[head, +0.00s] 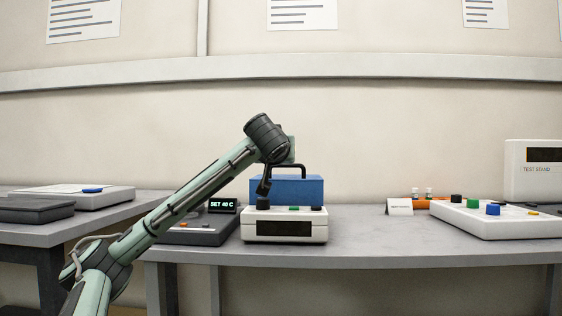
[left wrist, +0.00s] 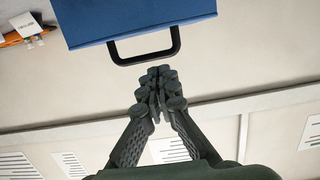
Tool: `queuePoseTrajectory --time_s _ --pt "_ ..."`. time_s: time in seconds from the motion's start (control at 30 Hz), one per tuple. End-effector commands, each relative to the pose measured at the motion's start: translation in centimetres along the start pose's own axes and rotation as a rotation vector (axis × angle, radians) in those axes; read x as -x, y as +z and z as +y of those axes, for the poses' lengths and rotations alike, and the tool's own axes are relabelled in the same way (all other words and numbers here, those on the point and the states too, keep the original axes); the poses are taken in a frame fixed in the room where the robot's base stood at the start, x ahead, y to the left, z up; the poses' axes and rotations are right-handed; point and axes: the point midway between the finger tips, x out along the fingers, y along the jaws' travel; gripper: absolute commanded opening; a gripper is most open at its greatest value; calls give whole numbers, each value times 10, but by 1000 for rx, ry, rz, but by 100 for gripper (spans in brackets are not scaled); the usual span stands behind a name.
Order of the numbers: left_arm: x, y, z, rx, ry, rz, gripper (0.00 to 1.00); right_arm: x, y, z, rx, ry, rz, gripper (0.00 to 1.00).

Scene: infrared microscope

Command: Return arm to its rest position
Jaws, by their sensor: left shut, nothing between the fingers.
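My left arm comes in from the left in the head view and reaches over the bench. My left gripper (head: 264,188) hangs from it, just above the left part of a white instrument (head: 285,238) and in front of a blue box (head: 300,188) with a black handle. The left wrist view shows the gripper's dark fingers (left wrist: 160,82) closed together with nothing between them. The blue box (left wrist: 135,20) and its handle (left wrist: 147,58) appear beyond the fingertips there. Whether the fingers touch the instrument's top is hard to tell. My right gripper is in neither view.
A dark device with a "SET 40 C" display (head: 222,205) stands left of the white instrument. A white console (head: 490,222) with coloured knobs and a test stand (head: 535,175) are at the right. Bare bench (head: 375,238) lies between. A second table (head: 100,222) is at left.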

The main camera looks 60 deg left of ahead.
Motion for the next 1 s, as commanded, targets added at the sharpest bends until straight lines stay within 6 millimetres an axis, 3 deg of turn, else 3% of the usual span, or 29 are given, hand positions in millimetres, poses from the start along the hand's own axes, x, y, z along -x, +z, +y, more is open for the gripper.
queuePoseTrajectory --time_s 0.03,0.33,0.5,0.77,0.87,0.97,1.0 --pt "10 22 3 0 9 1 0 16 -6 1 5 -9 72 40" --pt "63 40 1 1 6 5 0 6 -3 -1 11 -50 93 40" --pt "74 45 0 2 4 5 0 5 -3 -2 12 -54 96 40" --pt "76 46 0 1 4 5 0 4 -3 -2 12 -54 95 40" --pt "72 52 14 -19 39 9 0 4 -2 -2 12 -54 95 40" --pt "63 69 51 -70 146 29 0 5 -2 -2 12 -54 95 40" --pt "61 79 74 -96 211 43 0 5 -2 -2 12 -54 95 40"
